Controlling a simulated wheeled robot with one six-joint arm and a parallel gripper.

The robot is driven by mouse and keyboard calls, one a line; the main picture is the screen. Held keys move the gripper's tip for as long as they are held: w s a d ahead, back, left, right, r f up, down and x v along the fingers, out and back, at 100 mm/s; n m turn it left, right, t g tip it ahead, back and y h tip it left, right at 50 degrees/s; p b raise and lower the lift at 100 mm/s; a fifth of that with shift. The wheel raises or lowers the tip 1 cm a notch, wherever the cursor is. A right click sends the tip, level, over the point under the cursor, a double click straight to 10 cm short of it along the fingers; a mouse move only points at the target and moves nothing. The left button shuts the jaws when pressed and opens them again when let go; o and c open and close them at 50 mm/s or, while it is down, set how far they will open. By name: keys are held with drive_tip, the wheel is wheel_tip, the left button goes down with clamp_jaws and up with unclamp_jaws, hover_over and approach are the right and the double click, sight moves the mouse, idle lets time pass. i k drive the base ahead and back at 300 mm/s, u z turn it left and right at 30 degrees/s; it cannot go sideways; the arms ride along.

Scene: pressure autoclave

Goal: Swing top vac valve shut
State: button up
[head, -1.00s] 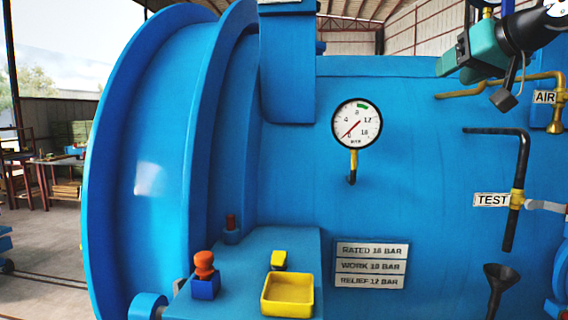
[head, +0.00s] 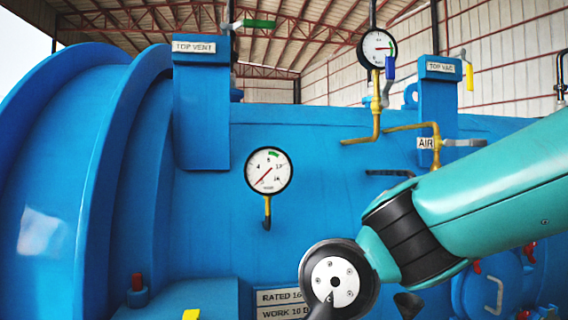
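The TOP VAC label (head: 441,67) is on a blue upright plate (head: 437,95) at the upper right of the head view. Just right of the plate's top is a small grey valve on a pipe, with a yellow lever (head: 469,76) that hangs straight down. My teal arm crosses the lower right of the view, with a dark joint at its lower-left end. My gripper is out of the picture, so its opening cannot be seen.
The blue vessel (head: 330,140) fills the middle. A TOP VENT plate (head: 203,120) with a green lever (head: 257,23) stands at left. A gauge (head: 376,48) and a blue lever (head: 390,68) stand left of TOP VAC. The AIR valve (head: 464,143) sits below it.

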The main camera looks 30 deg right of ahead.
sight(470, 66)
drive_tip(key=z, duration=0.8)
drive_tip(key=i, duration=0.55)
drive_tip(key=z, duration=1.45)
